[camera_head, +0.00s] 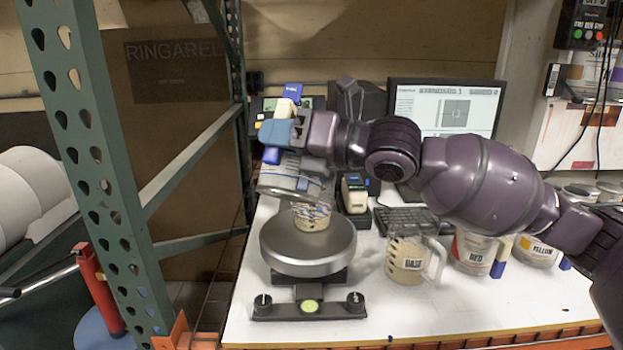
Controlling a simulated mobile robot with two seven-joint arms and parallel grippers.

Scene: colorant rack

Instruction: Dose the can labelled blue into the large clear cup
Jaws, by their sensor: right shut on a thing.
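My right gripper (283,138) is shut on the pale, blue-ended handle of a metal can (287,180). The can is tilted above the scale; its label cannot be read, though some blue shows on it. Directly below it, a clear cup (311,218) with pale contents and dark streaks stands on the round metal scale pan (307,254). The can hides the cup's upper part, and I cannot tell whether anything flows. My left gripper is out of view.
A clear jug labelled BASE (406,262) stands right of the scale. Cans labelled RED (473,253) and YELLOW (534,252) stand farther right, below my right arm. A monitor (445,106) and keyboard (408,219) are behind. A green rack post (100,160) stands left.

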